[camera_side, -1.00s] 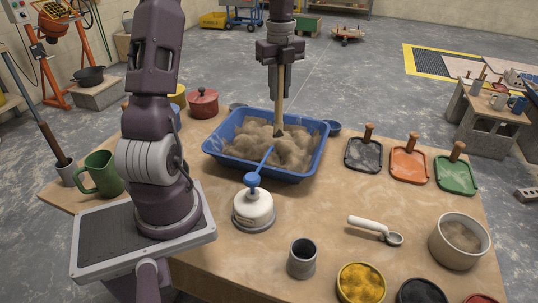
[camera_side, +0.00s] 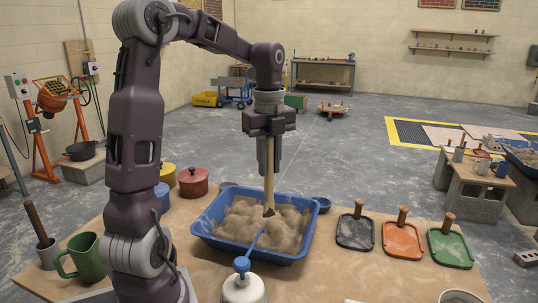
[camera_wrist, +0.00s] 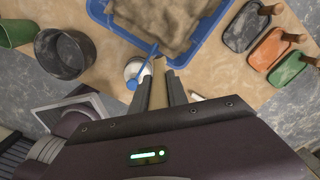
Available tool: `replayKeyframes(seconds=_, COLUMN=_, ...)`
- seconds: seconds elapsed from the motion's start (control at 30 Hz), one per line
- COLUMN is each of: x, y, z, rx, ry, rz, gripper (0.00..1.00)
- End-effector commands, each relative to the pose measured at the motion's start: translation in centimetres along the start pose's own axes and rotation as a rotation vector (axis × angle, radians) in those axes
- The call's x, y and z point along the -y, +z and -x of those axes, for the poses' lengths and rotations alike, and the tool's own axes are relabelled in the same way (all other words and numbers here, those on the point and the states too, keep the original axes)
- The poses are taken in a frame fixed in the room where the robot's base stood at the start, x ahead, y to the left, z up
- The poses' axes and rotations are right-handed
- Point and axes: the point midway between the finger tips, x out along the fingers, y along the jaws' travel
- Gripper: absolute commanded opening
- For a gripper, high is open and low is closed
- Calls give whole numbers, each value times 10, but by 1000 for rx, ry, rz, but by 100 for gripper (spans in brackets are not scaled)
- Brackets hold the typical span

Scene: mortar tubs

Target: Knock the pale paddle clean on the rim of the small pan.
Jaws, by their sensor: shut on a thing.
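My gripper (camera_side: 269,160) is shut on the pale paddle (camera_side: 269,188) and holds it upright, handle up. The paddle's lower end meets the lumpy mortar (camera_side: 245,222) in the blue tub (camera_side: 222,243); how deep it goes is hidden. The wrist view shows the paddle (camera_wrist: 158,82) between the fingers, with the tub's rim (camera_wrist: 98,14) beyond. A dark round pan (camera_wrist: 63,55) stands left of the tub in the wrist view; the side view does not clearly show it. I cannot be sure that this is the small pan.
A white canister (camera_side: 243,290) with a blue top and rod stands before the tub. Black (camera_side: 355,232), orange (camera_side: 402,240) and green (camera_side: 450,247) floats lie to the right. Red (camera_side: 193,182) and yellow (camera_side: 167,175) pots stand at the back left, a green mug (camera_side: 85,257) further left.

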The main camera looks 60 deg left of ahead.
Motion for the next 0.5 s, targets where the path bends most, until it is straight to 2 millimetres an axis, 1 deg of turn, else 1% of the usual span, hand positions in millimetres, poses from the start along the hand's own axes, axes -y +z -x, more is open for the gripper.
replayKeyframes(seconds=0.4, x=0, y=0, z=-2, rx=0, ry=0, rz=-1, gripper=0)
replayKeyframes(seconds=0.47, x=0, y=0, z=-8, rx=-1, ry=3, rz=-1, gripper=0)
replayKeyframes(seconds=0.5, x=0, y=0, z=-16, rx=-2, ry=4, rz=-1, gripper=0)
